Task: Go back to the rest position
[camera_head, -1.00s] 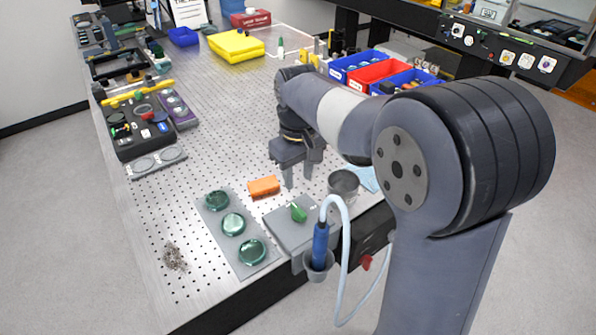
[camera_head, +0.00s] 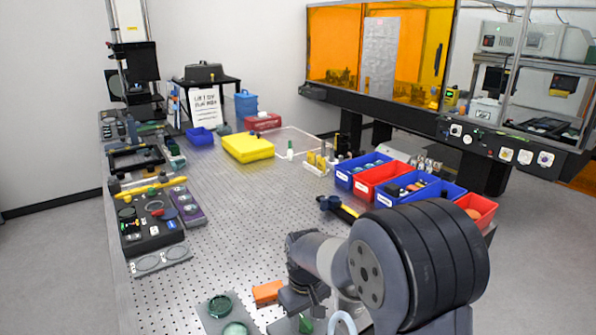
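My grey arm fills the lower right of the head view, reaching in from the right with its wrist bent downward. My gripper (camera_head: 303,303) hangs low over the front part of the perforated table (camera_head: 225,235). It is beside the orange block (camera_head: 267,292), to the block's right. I cannot tell whether it touches anything. Its fingertips are partly hidden, so I cannot make out the gap between them or anything held.
Green glass discs (camera_head: 220,305) lie in a grey plate at the front. A black tray of parts (camera_head: 150,225) sits at left, a yellow case (camera_head: 247,148) further back. The table's middle is clear.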

